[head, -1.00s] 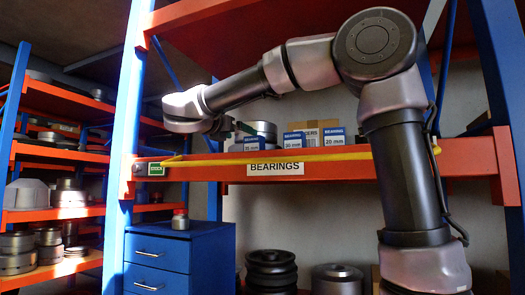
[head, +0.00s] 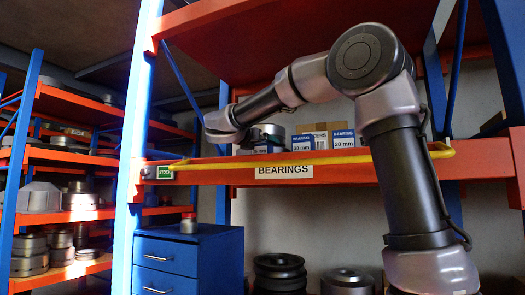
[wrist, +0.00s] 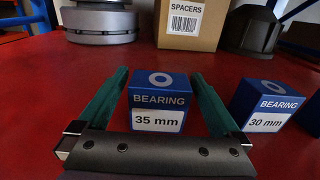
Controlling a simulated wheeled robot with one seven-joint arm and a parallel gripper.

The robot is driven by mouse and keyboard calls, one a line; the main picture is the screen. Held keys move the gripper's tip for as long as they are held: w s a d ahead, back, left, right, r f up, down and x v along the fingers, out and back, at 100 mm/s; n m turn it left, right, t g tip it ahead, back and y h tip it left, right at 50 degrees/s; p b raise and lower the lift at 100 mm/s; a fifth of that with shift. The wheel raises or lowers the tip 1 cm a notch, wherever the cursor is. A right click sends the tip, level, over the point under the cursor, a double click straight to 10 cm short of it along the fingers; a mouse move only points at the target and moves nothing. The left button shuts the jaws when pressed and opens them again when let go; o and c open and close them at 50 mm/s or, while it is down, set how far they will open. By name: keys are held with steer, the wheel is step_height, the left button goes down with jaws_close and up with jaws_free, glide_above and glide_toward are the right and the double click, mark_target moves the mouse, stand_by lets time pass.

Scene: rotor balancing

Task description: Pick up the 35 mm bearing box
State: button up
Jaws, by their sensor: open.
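The 35 mm bearing box (wrist: 160,102) is a small box with a blue top and a white label, upright on the red shelf in the wrist view. My gripper (wrist: 160,76) is open, with one green finger on each side of the box. A gap shows between the box and each finger, wider at the right. The box is not lifted. In the head view my gripper is low over the shelf at the left end of the box row, and its fingers are hard to make out there.
The 30 mm bearing box (wrist: 268,108) stands just right of the right finger. A SPACERS carton (wrist: 190,22) and a metal rotor part (wrist: 100,20) stand behind. In the head view, a 20 mm box (head: 343,139) stands further right, and a yellow rail (head: 320,158) runs along the shelf front.

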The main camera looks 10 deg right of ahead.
steer(key=c, duration=1.3)
steer(key=shift+c, duration=1.4)
steer(key=shift+r, duration=0.15)
